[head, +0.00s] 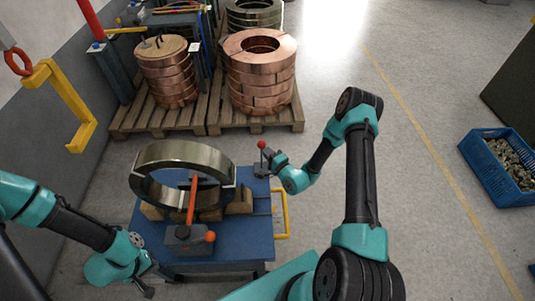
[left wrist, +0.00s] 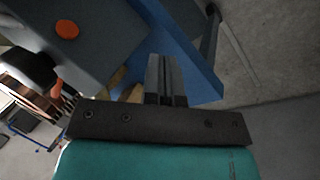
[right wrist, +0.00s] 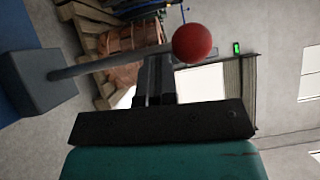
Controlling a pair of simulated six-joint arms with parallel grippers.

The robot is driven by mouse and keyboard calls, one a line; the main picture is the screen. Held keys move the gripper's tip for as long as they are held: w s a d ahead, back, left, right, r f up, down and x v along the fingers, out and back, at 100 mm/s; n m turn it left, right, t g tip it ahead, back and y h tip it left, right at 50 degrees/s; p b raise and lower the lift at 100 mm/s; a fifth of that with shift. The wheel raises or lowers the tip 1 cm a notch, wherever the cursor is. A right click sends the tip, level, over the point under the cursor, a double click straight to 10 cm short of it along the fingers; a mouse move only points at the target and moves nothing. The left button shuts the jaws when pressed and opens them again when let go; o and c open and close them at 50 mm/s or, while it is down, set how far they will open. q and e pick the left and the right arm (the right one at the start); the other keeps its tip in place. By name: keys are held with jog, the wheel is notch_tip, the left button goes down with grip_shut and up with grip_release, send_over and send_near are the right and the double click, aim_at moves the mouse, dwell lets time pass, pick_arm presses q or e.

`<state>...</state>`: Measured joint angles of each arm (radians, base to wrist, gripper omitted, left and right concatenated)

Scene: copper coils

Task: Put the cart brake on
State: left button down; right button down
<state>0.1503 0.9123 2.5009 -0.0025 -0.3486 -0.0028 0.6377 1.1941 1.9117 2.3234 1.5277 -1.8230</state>
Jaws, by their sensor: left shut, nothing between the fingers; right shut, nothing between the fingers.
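The blue cart (head: 226,236) carries a steel ring coil resting on wooden chocks. A lever with a red ball knob (head: 262,145) stands nearly upright on a small grey block at the cart's far right corner. In the right wrist view the red knob (right wrist: 195,43), its grey rod (right wrist: 110,62) and block (right wrist: 35,82) show close up. My right gripper (head: 270,157) is shut and empty beside the rod, just below the knob; I cannot tell whether it touches. My left gripper (head: 147,290) is shut and empty, low by the cart's front left corner; it also shows in the left wrist view (left wrist: 163,72).
A grey box with an orange lever (head: 191,200) sits on the cart's near side. A yellow handle (head: 285,214) is on its right side. Pallets with copper coils (head: 262,75) stand behind. A blue crate (head: 500,170) is far right. Floor between is clear.

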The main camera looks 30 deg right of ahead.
jog(key=shift+w+a+r, duration=0.1)
jog(key=shift+a, duration=0.1)
dwell(0.4)
jog(key=s+d, duration=0.5)
jog(key=s, duration=0.7)
jog(key=shift+s, duration=0.15)
dwell(0.3)
